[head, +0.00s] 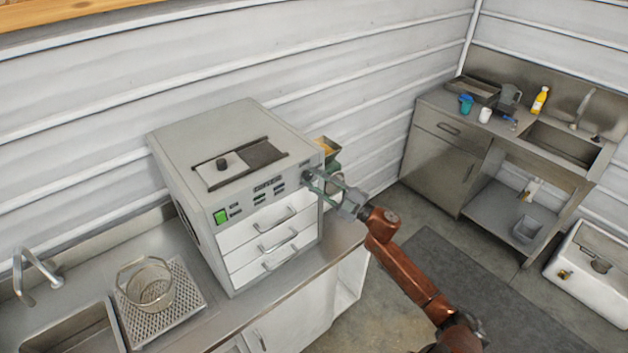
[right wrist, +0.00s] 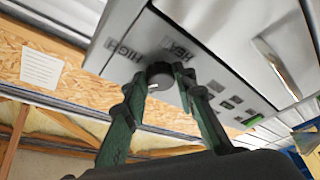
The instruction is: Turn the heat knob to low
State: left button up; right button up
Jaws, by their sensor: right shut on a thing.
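The grey heater box (head: 205,125) stands on the steel counter, with a control panel above its white drawers. The dark round heat knob (head: 307,175) is at the panel's right end, partly hidden by my right gripper (head: 318,184). In the right wrist view, the knob (right wrist: 157,69) sits between the two green fingers of my right gripper (right wrist: 160,79), which is shut on it. The words HIGH and HEAT show on the panel beside the knob. The knob's pointer direction cannot be made out. My left gripper is not in view.
A green lit switch (head: 221,216) is at the panel's left end. A wire basket (head: 150,287) stands on a perforated tray near the left sink. A hopper with yellowish contents (head: 327,147) is behind the box's right side.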

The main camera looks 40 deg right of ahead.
jog(key=n, duration=0.2)
jog(key=n+g, duration=0.1)
jog(key=n, duration=0.1)
jog(key=shift+d+r+p, duration=0.1)
jog(key=shift+r+p, duration=0.1)
jog(key=shift+p, duration=0.2)
jog(key=shift+r+n+g+p, duration=0.1)
jog(key=shift+n+g+p, duration=0.6)
jog(key=shift+n, duration=1.3)
jog(key=shift+g, duration=0.3)
jog(key=o, duration=1.2)
jog(key=shift+c, duration=0.2)
jog(key=shift+s+d, duration=0.1)
jog(key=shift+s, duration=0.05)
jog(key=v, duration=1.1)
jog(key=shift+s+d, duration=0.15)
jog(key=shift+s, duration=0.2)
